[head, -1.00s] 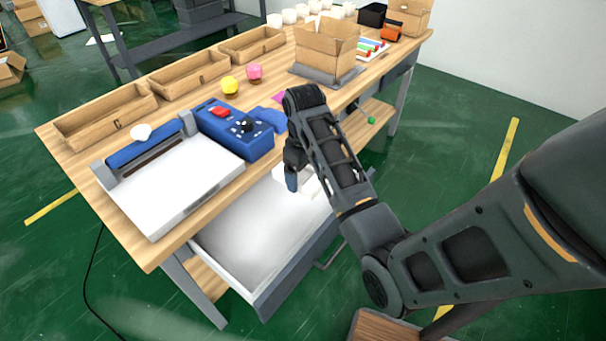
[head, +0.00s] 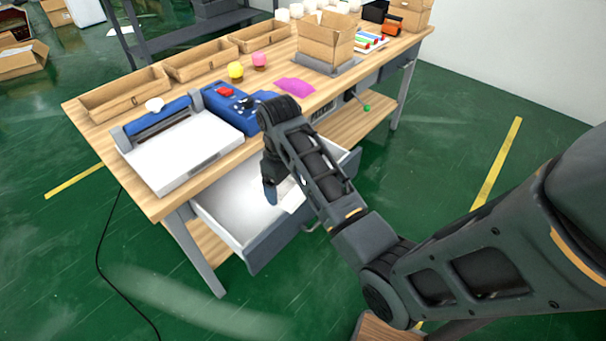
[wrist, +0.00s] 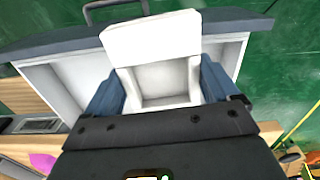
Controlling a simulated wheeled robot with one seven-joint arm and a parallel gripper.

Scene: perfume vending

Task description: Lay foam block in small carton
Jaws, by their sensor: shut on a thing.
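My gripper (head: 270,190) points down over the open white drawer (head: 232,207) under the front of the table. In the wrist view its blue fingers (wrist: 160,88) are shut on the sides of a white block with a square recess (wrist: 150,40), which I take for the foam block. In the head view only a bit of the block (head: 292,198) shows beside my arm. An open brown carton (head: 325,42) with raised flaps stands on a grey pad at the table's far end, well away from my gripper. Its inside is hidden.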

